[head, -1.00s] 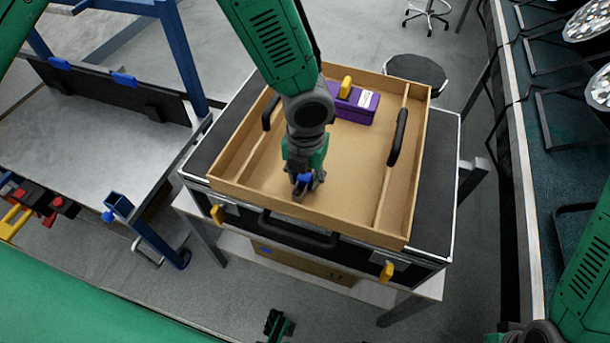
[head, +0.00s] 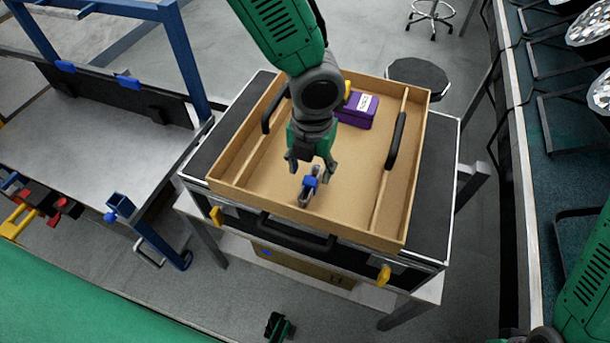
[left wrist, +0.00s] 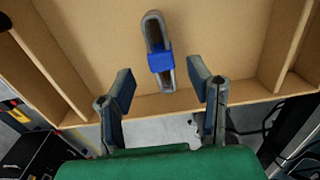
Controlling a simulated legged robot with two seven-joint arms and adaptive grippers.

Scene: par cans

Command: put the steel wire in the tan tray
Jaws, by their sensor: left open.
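The steel wire (head: 305,198) is a grey loop with a blue band around it. It appears to lie on the floor of the tan tray (head: 230,190), near its front wall; the wire also shows in the left wrist view (left wrist: 155,30). The tray sits on a black case. My left gripper (head: 311,168) is open and empty just above the wire, its fingers apart and clear of it. In the left wrist view my left gripper's fingers (left wrist: 162,90) stand on either side, with the wire beyond them. My right gripper is out of view.
A purple box (head: 357,112) with a white label stands in the tray's back part, partly behind my left arm. Black handles (head: 397,138) rise at the tray's sides. A blue-framed metal bench (head: 90,140) is at the left. A black round stool (head: 418,75) stands behind.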

